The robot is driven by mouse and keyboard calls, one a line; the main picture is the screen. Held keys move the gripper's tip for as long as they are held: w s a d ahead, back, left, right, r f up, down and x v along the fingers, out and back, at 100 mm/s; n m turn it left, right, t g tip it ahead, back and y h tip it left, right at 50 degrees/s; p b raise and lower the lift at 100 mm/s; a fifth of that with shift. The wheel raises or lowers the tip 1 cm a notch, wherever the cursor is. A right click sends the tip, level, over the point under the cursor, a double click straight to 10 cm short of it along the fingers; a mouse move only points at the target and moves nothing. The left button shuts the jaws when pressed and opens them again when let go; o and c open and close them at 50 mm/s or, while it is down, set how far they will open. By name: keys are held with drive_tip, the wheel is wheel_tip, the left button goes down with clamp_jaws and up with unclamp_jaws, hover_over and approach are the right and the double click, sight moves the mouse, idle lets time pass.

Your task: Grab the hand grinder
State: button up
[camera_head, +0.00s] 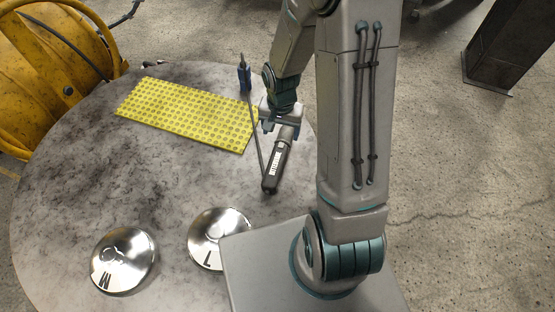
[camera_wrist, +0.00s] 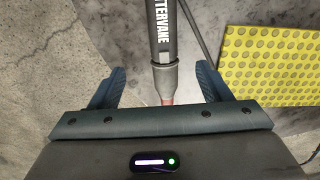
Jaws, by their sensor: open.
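The hand grinder (camera_head: 278,162) is a dark grey cylinder with white lettering. It lies near the right edge of the round table in the head view. In the wrist view the grinder (camera_wrist: 163,35) runs down from the top edge, with a lighter grey collar and a reddish tip. My gripper (camera_head: 281,118) is over the grinder's far end. In the wrist view my gripper (camera_wrist: 158,84) is open, with one blue finger on each side of the collar and a gap on both sides. The grinder's far end is partly hidden by my gripper body.
A yellow dotted mat (camera_head: 190,112) lies left of my gripper. A thin dark cable (camera_head: 255,130) runs beside the grinder from a blue fitting (camera_head: 244,76). Two shiny metal dishes (camera_head: 123,262) (camera_head: 212,236) sit nearer on the marbled table (camera_head: 70,190). A yellow drum (camera_head: 45,65) stands behind left.

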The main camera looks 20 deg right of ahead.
sight(278, 152)
wheel_tip(278, 152, down, 10)
drive_tip(key=shift+w+r+b, duration=0.1)
drive_tip(key=shift+r+b, duration=0.05)
drive_tip(key=shift+b, duration=1)
drive_tip(key=f, duration=0.2)
drive_tip(key=f+b, duration=0.1)
drive_tip(key=f, duration=0.2)
drive_tip(key=shift+w+a+f+b, duration=0.15)
drive_tip(key=shift+w+a+b, duration=0.05)
drive_tip(key=shift+b, duration=0.1)
drive_tip(key=shift+w, duration=0.1)
clamp_jaws()
